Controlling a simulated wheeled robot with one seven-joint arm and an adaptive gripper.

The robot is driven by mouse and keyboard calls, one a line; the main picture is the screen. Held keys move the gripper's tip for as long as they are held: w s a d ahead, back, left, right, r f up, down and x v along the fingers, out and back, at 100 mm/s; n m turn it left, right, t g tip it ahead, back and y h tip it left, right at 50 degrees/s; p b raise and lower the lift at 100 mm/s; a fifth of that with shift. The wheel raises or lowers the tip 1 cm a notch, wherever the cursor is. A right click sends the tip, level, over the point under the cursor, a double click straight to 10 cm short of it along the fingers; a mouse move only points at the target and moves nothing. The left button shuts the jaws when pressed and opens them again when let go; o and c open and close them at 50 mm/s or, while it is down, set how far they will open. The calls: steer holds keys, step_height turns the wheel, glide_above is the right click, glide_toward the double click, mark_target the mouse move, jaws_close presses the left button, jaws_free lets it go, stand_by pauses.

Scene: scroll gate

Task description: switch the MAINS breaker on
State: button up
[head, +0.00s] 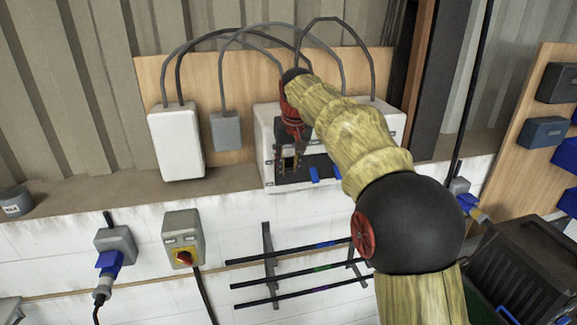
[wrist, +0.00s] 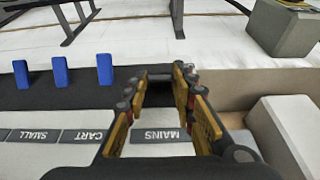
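The breaker box (head: 268,140) is a white cabinet on the wooden board, with a dark breaker strip (head: 296,183) low on its front. Blue levers (head: 314,174) stick out of the strip, right of my gripper (head: 289,163). In the wrist view, the picture is upside down and the MAINS label (wrist: 160,135) lies between the fingers of my gripper (wrist: 160,72), which are apart. The CART label (wrist: 88,135) and SMALL label (wrist: 33,135) are to its left. Several blue levers (wrist: 104,69) stand left of the fingers. I cannot make out a MAINS lever; contact is unclear.
A white box (head: 176,142) and a small grey box (head: 226,130) hang left of the cabinet. Below are a grey switch with a red knob (head: 184,257) and a rack of dark bars (head: 300,272). A dark crate (head: 520,270) stands at right.

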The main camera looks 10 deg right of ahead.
steer(key=o, duration=0.4)
steer(key=shift+o, duration=0.2)
steer(key=v, duration=1.2)
steer(key=shift+w, duration=0.15)
